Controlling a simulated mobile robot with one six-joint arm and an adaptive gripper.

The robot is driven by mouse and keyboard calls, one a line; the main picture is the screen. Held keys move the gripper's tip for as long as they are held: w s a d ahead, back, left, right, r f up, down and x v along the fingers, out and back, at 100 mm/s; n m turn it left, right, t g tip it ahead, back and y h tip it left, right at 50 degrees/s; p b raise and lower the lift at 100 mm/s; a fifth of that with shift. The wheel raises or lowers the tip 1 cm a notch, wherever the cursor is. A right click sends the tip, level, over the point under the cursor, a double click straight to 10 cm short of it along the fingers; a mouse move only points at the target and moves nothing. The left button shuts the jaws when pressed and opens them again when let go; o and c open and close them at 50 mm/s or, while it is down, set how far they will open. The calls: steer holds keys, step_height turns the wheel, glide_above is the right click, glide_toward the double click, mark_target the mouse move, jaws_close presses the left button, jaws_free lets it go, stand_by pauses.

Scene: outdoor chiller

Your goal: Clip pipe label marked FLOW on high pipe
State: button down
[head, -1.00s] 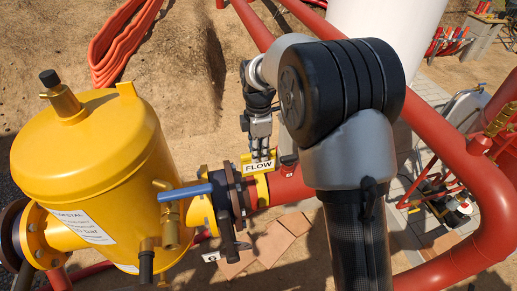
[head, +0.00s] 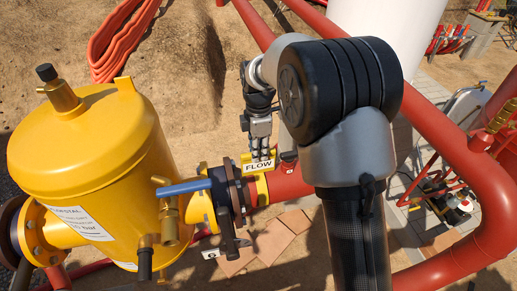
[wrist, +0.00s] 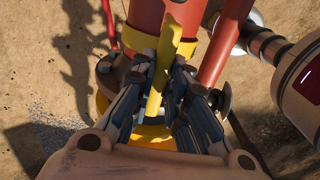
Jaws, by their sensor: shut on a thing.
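The yellow pipe label (head: 258,166) has a white face reading FLOW in the head view. My gripper (head: 260,152) is shut on the label's upper part, pointing down at the red pipe (head: 288,184) just right of the dark flange. In the wrist view the label (wrist: 165,62) stands edge-on between the two fingers of my gripper (wrist: 162,88), with the red pipe (wrist: 160,15) behind it. The label appears at or very near the pipe; I cannot tell whether its clip is around it. A yellow band (head: 262,189) shows on the pipe beside the flange.
A yellow tank (head: 95,165) stands at the left. A valve with a blue handle (head: 186,187) and a dark flange (head: 232,190) lie close left of my gripper. A large red pipe (head: 480,195) bends at the right. Red hoses (head: 115,40) lie behind.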

steer(key=shift+f, duration=0.35)
steer(key=c, duration=1.5)
jaws_free()
steer(key=shift+o, duration=0.5)
steer(key=o, duration=0.4)
steer(key=shift+r, duration=0.15)
step_height(320, 180, up, 7)
steer(key=p, duration=0.5)
